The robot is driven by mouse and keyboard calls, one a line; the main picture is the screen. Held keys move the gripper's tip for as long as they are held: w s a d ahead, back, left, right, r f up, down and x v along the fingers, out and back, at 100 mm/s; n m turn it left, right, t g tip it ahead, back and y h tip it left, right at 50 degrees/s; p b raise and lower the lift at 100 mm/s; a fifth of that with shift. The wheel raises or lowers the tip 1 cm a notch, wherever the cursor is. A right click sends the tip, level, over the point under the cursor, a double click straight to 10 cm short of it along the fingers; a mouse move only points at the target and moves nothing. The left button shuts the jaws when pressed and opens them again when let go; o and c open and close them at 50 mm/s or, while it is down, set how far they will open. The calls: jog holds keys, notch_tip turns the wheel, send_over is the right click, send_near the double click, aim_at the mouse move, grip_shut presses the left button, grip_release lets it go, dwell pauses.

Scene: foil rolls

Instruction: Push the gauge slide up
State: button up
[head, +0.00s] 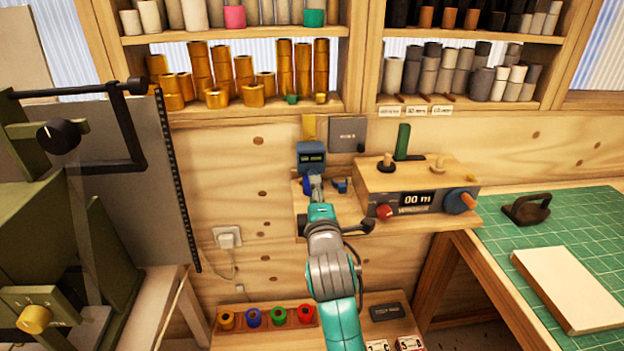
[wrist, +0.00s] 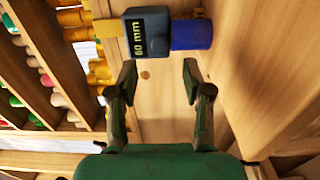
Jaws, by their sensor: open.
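The gauge slide (head: 311,156) is a blue-grey block on the back wall, in front of and just below a yellow strip (head: 309,126). In the wrist view, which is turned sideways, the slide (wrist: 147,34) reads 60 mm. A blue roll (wrist: 191,35) sits right by its lower side, and the yellow strip (wrist: 107,29) runs out of its upper side. My gripper (head: 315,184) is just below the slide in the head view. In the wrist view my gripper (wrist: 160,68) is open and empty, its fingertips apart from the slide and the roll.
A wooden box with a 00 m display (head: 416,199) and knobs stands close to the right of my gripper. A grey plate (head: 348,134) is on the wall right of the strip. Shelves of gold rolls (head: 244,69) are above. The wall to the left is mostly clear.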

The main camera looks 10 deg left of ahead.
aim_at(311, 161)
jog(key=x, duration=0.6)
jog(key=shift+d, duration=0.1)
grip_shut()
